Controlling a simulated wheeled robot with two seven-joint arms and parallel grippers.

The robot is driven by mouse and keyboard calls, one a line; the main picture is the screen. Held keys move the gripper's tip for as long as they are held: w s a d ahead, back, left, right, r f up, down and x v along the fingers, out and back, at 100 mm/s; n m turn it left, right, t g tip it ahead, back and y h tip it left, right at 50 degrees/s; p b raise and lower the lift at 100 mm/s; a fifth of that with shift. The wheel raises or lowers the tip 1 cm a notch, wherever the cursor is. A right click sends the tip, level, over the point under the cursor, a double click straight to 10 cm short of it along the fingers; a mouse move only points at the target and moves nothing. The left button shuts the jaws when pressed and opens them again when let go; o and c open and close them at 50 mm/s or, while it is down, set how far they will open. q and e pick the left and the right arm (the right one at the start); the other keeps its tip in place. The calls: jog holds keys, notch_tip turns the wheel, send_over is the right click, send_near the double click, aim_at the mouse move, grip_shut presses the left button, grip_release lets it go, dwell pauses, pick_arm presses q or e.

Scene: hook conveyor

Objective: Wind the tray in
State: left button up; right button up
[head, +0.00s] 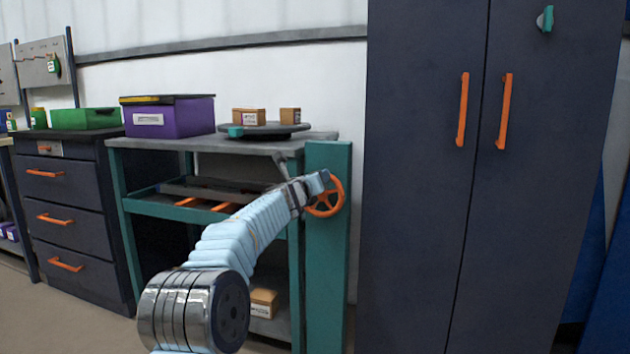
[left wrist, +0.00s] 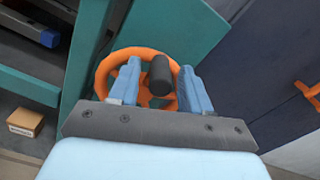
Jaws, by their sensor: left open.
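An orange handwheel (head: 341,196) is mounted on a teal post (head: 328,260) at the right side of the workbench. My left gripper (head: 325,180) is at the wheel's rim, with its arm reaching in from below. In the left wrist view, the open blue fingers (left wrist: 159,67) stand on either side of a black knob (left wrist: 161,76) on the orange wheel (left wrist: 140,52). There is a gap between the knob and the fingers. A dark tray (head: 222,187) lies on the shelf under the benchtop, above orange rails (head: 205,205). My right gripper is not in view.
The benchtop (head: 165,144) bears a purple box (head: 180,120) and a round turntable (head: 265,129) with small cartons. A tall dark cabinet (head: 415,180) stands close on the right. A dark drawer unit (head: 80,215) stands on the left.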

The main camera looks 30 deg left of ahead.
pick_arm(q)
jog(key=b+v, duration=0.5)
jog(key=v, duration=0.8)
jog(key=shift+s+d+b, duration=0.15)
jog(key=shift+s+b, duration=0.15)
jog(key=shift+s, duration=0.05)
